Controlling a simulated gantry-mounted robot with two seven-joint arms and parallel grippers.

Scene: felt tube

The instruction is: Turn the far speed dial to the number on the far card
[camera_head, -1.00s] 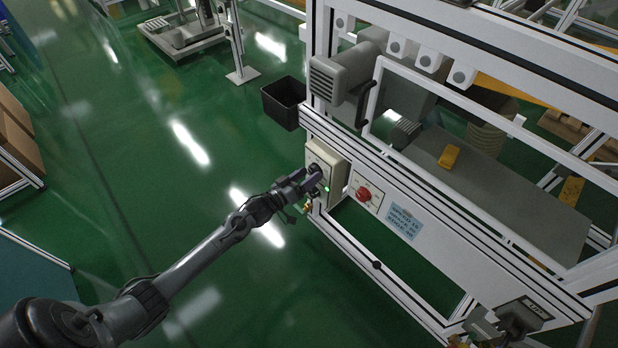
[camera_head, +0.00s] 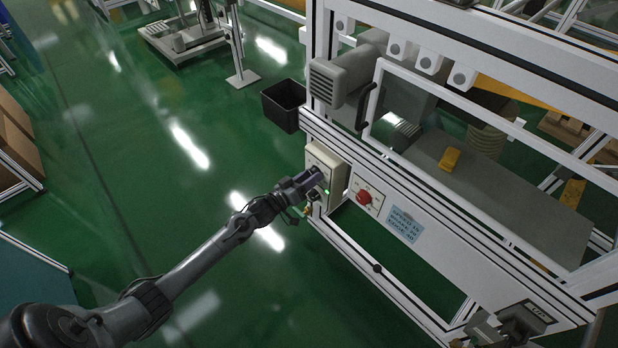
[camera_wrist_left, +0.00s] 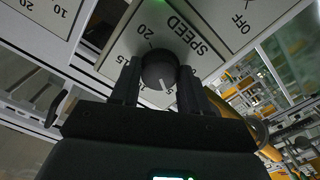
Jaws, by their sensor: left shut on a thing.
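My left gripper (camera_head: 318,176) is at the front of the beige control box (camera_head: 323,158) on the machine frame. In the left wrist view, its two fingers (camera_wrist_left: 159,88) are shut on a round black dial (camera_wrist_left: 158,66), one on each side. The dial's white pointer line points to the lower right in that picture. The dial sits on a grey plate marked SPEED (camera_wrist_left: 188,35), with numbers around it, partly hidden by the fingers. In the head view my gripper hides the dial. I cannot make out a far card with a readable number.
A red knob (camera_head: 364,197) on a white plate is right of the box, with a blue note (camera_head: 404,225) beyond it. The green floor (camera_head: 140,170) left of the frame is open.

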